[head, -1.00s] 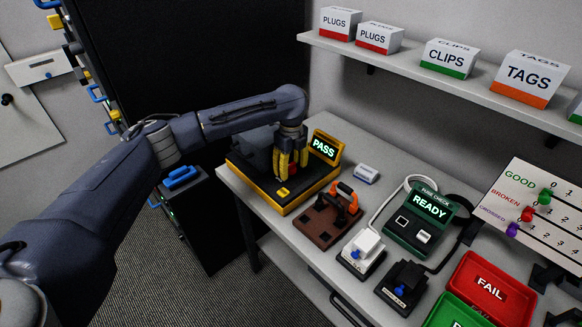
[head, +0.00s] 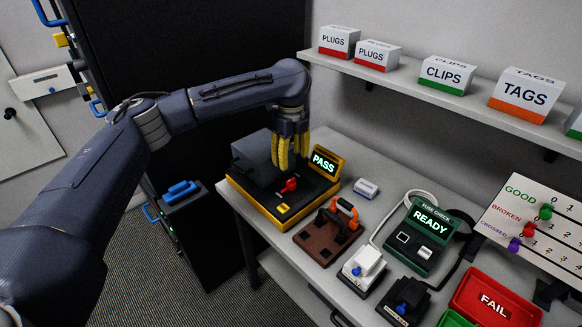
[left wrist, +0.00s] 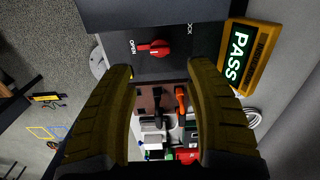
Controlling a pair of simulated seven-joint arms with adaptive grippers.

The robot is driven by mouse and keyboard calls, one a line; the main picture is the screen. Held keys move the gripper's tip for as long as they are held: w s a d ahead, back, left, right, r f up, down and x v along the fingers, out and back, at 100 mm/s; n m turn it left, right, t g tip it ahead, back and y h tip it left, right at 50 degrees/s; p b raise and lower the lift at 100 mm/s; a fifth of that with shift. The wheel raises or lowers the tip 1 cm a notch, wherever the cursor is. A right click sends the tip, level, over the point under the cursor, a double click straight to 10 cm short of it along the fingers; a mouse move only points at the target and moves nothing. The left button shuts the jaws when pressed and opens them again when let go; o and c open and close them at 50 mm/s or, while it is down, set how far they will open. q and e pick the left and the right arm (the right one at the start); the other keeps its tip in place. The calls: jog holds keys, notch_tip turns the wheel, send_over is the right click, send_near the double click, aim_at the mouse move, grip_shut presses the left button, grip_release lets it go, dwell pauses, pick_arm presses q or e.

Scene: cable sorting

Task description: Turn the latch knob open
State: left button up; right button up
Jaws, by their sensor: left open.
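The red latch knob (head: 290,185) sits on the dark top of the yellow-edged tester (head: 262,215). In the left wrist view the knob (left wrist: 156,48) lies sideways, its narrow end pointing left toward the OPEN label (left wrist: 132,47). The LOCK label is partly cut off at the top right of it. My left gripper (head: 291,163) is above and just behind the knob in the head view, open, with its yellow fingers apart and nothing between them. The left wrist view shows both fingers (left wrist: 162,72) apart, clear of the knob. My right gripper is not in view.
A lit PASS display (head: 324,162) stands at the tester's right. A brown block with black and orange clamps (head: 330,232), the READY fuse checker (head: 420,232), and a red FAIL tray (head: 470,312) share the bench. A shelf with boxes runs above.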

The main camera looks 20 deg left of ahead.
pick_arm(q)
jog(key=shift+r, duration=0.75)
